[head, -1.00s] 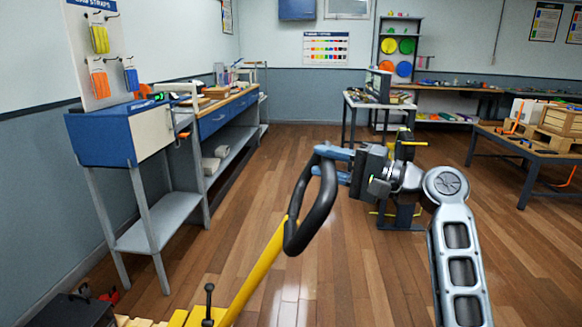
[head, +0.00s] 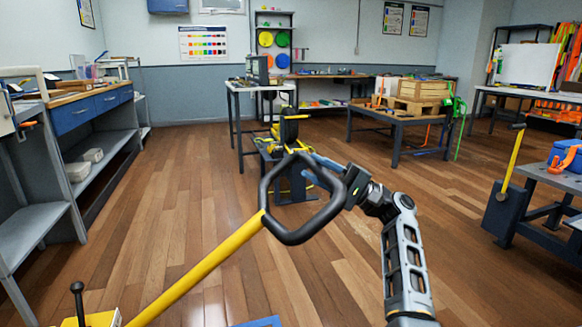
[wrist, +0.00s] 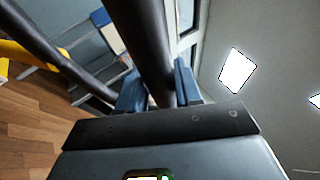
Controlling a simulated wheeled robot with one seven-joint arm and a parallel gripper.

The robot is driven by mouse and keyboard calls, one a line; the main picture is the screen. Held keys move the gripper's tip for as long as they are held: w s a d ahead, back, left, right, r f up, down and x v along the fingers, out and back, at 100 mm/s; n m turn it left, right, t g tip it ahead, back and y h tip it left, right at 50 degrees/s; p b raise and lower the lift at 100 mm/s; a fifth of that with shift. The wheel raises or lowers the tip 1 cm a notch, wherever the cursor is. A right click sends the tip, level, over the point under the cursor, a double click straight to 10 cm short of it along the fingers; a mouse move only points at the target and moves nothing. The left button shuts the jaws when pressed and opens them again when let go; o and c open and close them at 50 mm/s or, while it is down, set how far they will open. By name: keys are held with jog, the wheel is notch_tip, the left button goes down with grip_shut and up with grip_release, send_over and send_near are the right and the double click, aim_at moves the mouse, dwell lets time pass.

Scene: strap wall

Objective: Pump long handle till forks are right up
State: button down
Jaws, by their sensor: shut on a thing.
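The long handle has a yellow shaft (head: 200,267) that slants up from the bottom left of the head view to a black loop grip (head: 292,236). My gripper (head: 318,170) is shut on the right side of the loop. In the wrist view a dark bar of the loop (wrist: 147,40) passes between my gripper's blue fingers (wrist: 160,88), and part of the yellow shaft (wrist: 14,52) shows at the left. A yellow part with a black knob (head: 77,290) shows at the bottom left of the head view. I cannot make out the forks.
A grey shelf bench (head: 40,222) stands at the left. A yellow-and-black machine (head: 290,135) stands beyond the loop. A table with wooden crates (head: 420,95) is behind it. A bench with a yellow lever (head: 512,160) is at the right. Wood floor lies open between them.

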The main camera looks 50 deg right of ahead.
jog(key=s+d+f+t+b, duration=0.1)
jog(key=s+d+f+b, duration=0.1)
jog(key=f, duration=0.3)
jog(key=s+d+f+m+b, duration=0.1)
jog(key=s+d+f+b, duration=0.1)
jog(key=d+f+b, duration=0.1)
jog(key=shift+d+f+m+t+h+b, duration=0.15)
jog(key=shift+f+m+t+h+b, duration=0.25)
jog(key=shift+f, duration=0.8)
jog(key=c, duration=1)
grip_release()
jog(key=shift+f, duration=0.1)
jog(key=shift+o, duration=0.7)
jog(key=shift+w+r, duration=0.1)
jog(key=shift+r, duration=0.1)
jog(key=shift+r, duration=0.1)
